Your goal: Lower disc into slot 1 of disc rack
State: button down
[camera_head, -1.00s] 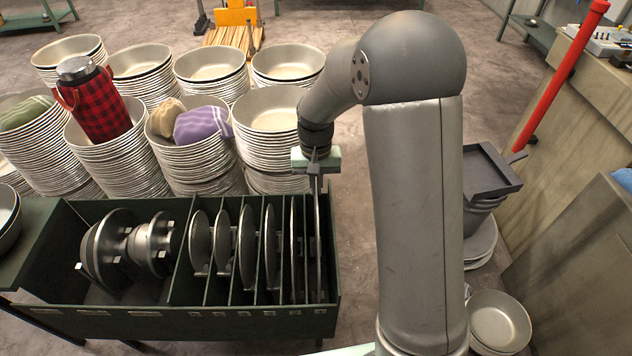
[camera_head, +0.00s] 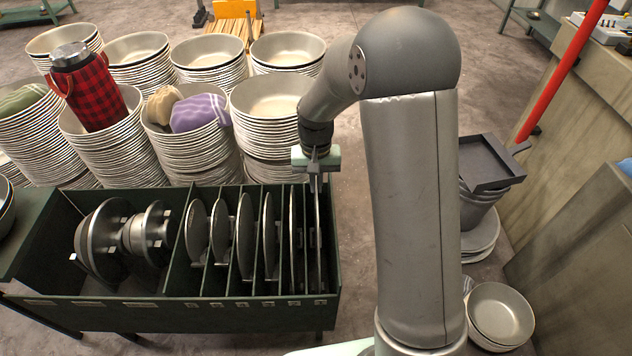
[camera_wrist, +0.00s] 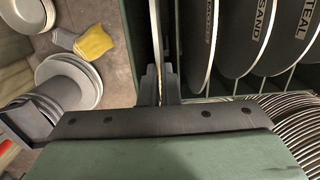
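The green disc rack (camera_head: 180,315) stands at the lower left of the head view, with numbered slots; the rightmost is labelled 1. My gripper (camera_head: 316,172) is above the rack's right end, pointing down, shut on the top of an upright disc (camera_head: 317,225). The disc shows edge-on, its lower part inside the rightmost slot. Its bottom edge is hard to see, so I cannot tell whether it touches the rack floor. In the wrist view, the disc's thin edge (camera_wrist: 157,40) lies between my gripper's fingers (camera_wrist: 159,88), beside a green divider.
Several dark discs (camera_wrist: 240,35) stand in slots to the left in the head view. Larger spindle-like parts (camera_head: 120,240) fill the left compartment. Bowl stacks (camera_head: 270,130) stand behind the rack. A dark tray on stacked bowls (camera_head: 490,165) is right of my arm.

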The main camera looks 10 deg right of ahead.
jog(key=shift+f, duration=0.25)
dwell(0.4)
jog(key=shift+f+b, duration=0.3)
jog(key=shift+b, duration=0.2)
jog(key=shift+f, duration=0.15)
jog(key=shift+f+b, duration=0.6)
jog(key=shift+f, duration=0.3)
jog(key=shift+f+b, duration=0.35)
jog(key=shift+b, duration=0.1)
dwell(0.4)
